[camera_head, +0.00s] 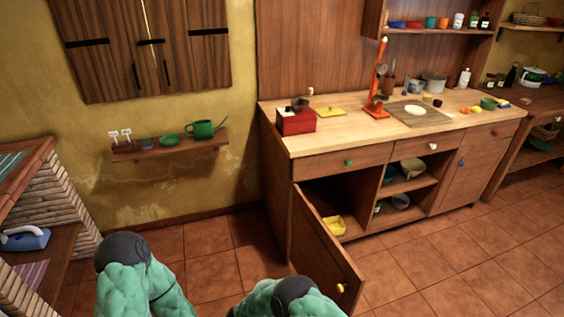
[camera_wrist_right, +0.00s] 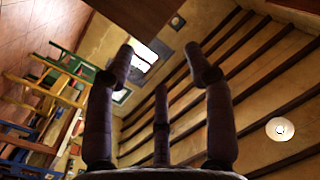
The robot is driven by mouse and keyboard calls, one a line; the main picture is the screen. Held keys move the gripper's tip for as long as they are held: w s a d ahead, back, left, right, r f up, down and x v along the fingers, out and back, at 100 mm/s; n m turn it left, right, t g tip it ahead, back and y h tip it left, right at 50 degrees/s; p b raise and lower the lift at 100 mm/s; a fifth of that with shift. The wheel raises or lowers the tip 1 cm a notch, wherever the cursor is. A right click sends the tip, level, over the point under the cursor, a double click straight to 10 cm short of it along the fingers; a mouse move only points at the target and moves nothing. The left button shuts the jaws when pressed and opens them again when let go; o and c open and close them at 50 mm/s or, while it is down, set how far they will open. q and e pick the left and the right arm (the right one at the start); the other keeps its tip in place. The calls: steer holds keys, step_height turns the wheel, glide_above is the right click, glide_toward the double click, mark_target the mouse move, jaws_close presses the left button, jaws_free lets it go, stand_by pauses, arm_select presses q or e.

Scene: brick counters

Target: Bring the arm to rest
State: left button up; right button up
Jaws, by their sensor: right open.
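My two green arms show at the bottom of the head view, the left arm (camera_head: 135,275) at the lower left and the right arm (camera_head: 285,300) at the bottom centre. Only their upper bends with dark round caps show; both hands are outside that view. In the right wrist view my right gripper (camera_wrist_right: 160,62) has its dark fingers spread apart, with nothing between them. It points up toward the beamed ceiling (camera_wrist_right: 235,75). My left gripper is not seen in either view.
A cabinet door (camera_head: 325,255) stands open near my right arm, with a yellow box (camera_head: 333,226) inside. The wooden counter (camera_head: 350,132) carries a red box (camera_head: 296,122) and an orange stand (camera_head: 377,85). A wall shelf (camera_head: 172,149) holds a green watering can (camera_head: 203,129). Tiled floor (camera_head: 205,240) is clear between.

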steer(key=w+d+f+n+t+y+p, duration=0.1)
steer(key=w+d+f+n+y+p, duration=0.35)
steer(key=f+n+y, duration=0.55)
steer(key=s+r+n+g+y+p, duration=0.1)
steer(key=s+g+y, duration=0.3)
steer(key=s, duration=0.9)
steer(key=s+a+r+n+g+y+p, duration=0.1)
steer(key=s+y, duration=0.5)
steer(key=s, duration=0.8)
steer(key=r+n+g, duration=0.1)
steer(key=n+g, duration=0.1)
steer(key=g, duration=0.1)
steer(key=shift+a+r, duration=0.25)
steer(key=shift+a, duration=0.05)
